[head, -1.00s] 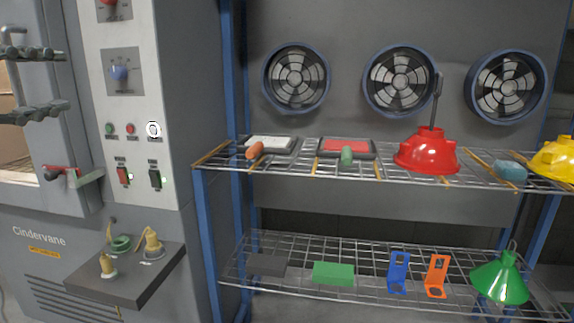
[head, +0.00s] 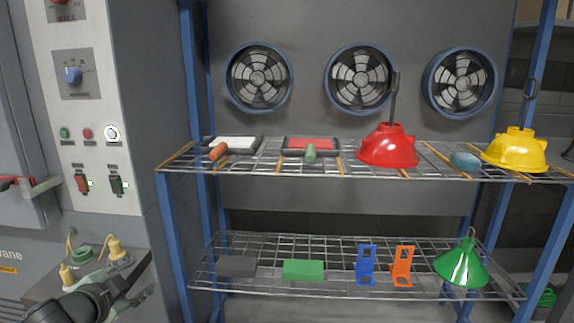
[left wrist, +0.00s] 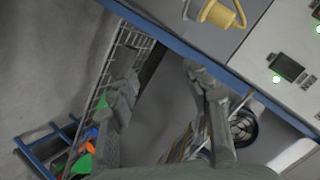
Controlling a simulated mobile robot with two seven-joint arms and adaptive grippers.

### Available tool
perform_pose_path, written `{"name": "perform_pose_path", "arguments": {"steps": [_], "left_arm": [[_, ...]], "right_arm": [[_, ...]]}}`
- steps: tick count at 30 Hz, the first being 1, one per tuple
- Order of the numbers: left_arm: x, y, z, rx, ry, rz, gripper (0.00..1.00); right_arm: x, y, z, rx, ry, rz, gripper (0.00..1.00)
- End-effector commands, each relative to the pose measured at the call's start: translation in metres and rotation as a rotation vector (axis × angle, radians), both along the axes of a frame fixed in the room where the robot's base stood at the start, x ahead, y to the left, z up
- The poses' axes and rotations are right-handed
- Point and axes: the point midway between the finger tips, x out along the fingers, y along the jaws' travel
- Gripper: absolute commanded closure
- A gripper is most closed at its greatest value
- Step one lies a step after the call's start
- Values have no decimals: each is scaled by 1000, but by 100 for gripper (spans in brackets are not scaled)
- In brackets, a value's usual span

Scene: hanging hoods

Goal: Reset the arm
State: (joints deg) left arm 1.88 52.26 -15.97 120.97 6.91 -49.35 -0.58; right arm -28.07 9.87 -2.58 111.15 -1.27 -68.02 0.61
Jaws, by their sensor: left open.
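My left gripper (head: 122,285) shows at the lower left of the head view, in front of the small grey shelf with yellow fittings. In the left wrist view its two fingers (left wrist: 158,88) are spread apart with nothing between them. My right gripper is in neither view. A red hood (head: 388,148) and a yellow hood (head: 516,150) sit on the upper wire shelf. A green hood (head: 462,264) sits on the lower wire shelf.
A blue-framed rack with an upper wire shelf (head: 350,168) and lower wire shelf (head: 335,254) fills the middle. It also holds rollers, trays, blocks and brackets. The control panel (head: 90,140) stands left. The yellow fittings (head: 116,248) are close to my left gripper.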

Motion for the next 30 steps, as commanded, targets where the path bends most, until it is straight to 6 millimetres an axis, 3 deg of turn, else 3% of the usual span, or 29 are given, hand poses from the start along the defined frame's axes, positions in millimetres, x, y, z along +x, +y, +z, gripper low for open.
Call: {"name": "perform_pose_path", "arguments": {"steps": [1,5,9,12,15,18,21,30], "left_arm": [[-16,-4,-42,-65,71,56,51],[-61,-7,-127,-175,233,194,51],[-127,-17,-211,-274,419,347,51],[-178,-27,-258,-329,543,446,51],[-223,-37,-291,-367,644,524,51],[-255,-46,-311,-392,714,580,51],[-273,-51,-321,-403,751,608,51],[-278,-52,-324,-406,763,616,51]], "right_arm": [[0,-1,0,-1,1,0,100],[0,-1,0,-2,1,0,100],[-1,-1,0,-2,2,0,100],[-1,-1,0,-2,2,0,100],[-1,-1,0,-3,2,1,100],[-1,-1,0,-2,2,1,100],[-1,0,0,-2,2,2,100],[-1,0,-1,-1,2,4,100]]}}
